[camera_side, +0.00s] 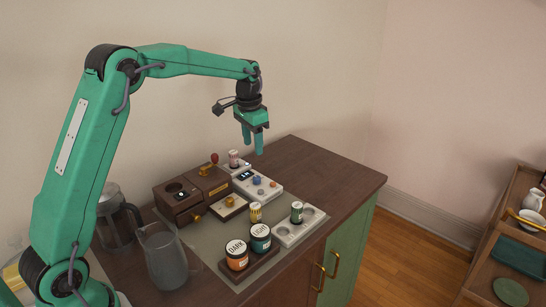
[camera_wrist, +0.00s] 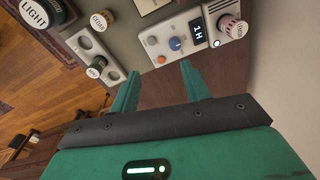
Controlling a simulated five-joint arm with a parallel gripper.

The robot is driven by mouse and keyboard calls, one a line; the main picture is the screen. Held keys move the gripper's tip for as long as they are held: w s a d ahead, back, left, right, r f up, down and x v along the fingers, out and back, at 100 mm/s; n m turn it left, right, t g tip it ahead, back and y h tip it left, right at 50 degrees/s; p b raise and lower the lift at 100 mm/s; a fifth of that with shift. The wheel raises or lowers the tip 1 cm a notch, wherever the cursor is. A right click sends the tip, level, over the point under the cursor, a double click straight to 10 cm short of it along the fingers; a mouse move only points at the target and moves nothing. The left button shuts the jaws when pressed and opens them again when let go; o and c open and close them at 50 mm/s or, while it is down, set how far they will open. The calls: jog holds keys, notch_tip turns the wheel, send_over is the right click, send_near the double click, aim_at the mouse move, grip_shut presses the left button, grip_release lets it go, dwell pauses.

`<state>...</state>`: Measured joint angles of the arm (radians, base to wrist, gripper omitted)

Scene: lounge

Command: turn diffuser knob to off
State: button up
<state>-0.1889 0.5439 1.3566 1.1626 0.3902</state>
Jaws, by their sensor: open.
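The diffuser appears to be a pale box (camera_side: 270,190) on the cabinet; its panel (camera_wrist: 167,52) shows at the top of the wrist view. A blue knob (camera_wrist: 175,43) sits on it, also visible in the side view (camera_side: 257,180). Beside the knob are a small orange button (camera_wrist: 161,60) and a dark display (camera_wrist: 198,31) reading "1H". The knob's exact pointer direction is too small to read. My gripper (camera_side: 254,146) is open and empty, pointing down above the back of the box. In the wrist view its fingers (camera_wrist: 160,70) are apart, short of the knob and not touching it.
A brown wooden box (camera_side: 190,192) with a red-topped lever stands left of the diffuser. Jars (camera_side: 237,254), a pale tray (camera_side: 302,228) and a glass pitcher (camera_side: 162,258) stand nearer. The cabinet's right end (camera_side: 335,180) is clear.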

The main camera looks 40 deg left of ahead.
jog(key=g, duration=0.1)
send_over(257, 177)
notch_tip(257, 177, down, 7)
jog(key=shift+r, duration=0.15)
jog(key=shift+f, duration=3.9)
jog(key=shift+c, duration=0.2)
jog(key=c, duration=1)
